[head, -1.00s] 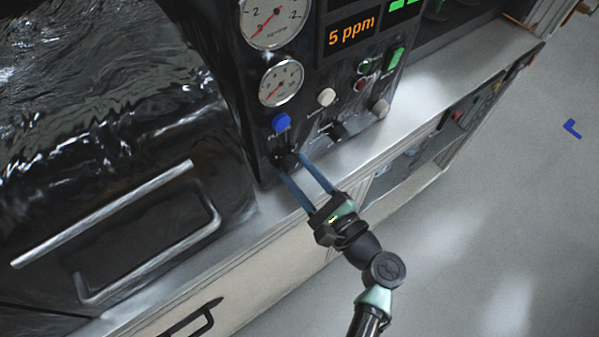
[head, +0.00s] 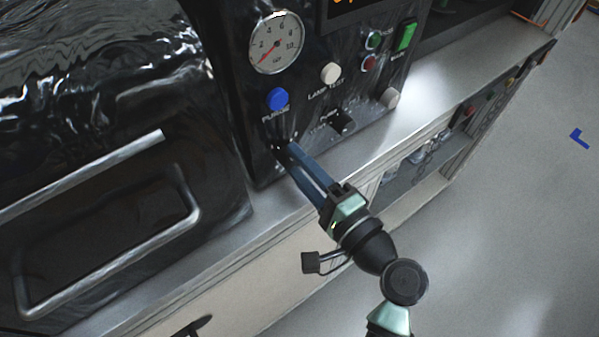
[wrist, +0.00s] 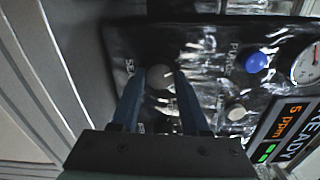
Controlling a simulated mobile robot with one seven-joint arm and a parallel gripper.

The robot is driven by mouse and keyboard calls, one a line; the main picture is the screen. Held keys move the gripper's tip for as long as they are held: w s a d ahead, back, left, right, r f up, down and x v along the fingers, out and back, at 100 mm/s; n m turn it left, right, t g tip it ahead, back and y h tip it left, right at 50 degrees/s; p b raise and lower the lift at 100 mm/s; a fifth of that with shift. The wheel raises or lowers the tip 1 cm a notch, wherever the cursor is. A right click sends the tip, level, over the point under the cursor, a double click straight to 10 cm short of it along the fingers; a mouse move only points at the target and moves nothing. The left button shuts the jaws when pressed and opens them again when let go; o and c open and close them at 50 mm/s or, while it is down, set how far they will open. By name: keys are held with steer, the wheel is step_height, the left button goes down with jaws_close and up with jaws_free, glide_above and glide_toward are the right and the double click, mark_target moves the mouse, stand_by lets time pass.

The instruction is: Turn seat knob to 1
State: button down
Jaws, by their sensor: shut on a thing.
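The seat knob (wrist: 158,77) is a dark round knob low on the black control panel, beside lettering that starts "SEA" in the wrist view. My gripper (wrist: 160,86) has its two blue fingers on either side of the knob and is shut on it. In the head view my gripper (head: 287,150) reaches the lower left of the panel and its fingertips mostly hide the knob. The knob's pointer and the scale marks around it cannot be read.
Above the knob is a blue purge button (head: 277,98), with a white lamp test button (head: 330,73) to its right. A black switch (head: 343,122) and a gauge (head: 277,43) share the panel. A metal door handle (head: 110,290) stands at left. A narrow ledge runs below the panel.

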steer(key=shift+f+n+b, duration=0.1)
steer(key=shift+n+b, duration=0.4)
steer(key=shift+n, duration=0.2)
steer(key=shift+c, duration=2)
jaws_free()
steer(key=b+v, duration=0.2)
steer(key=v, duration=1.1)
steer(key=shift+b, duration=0.35)
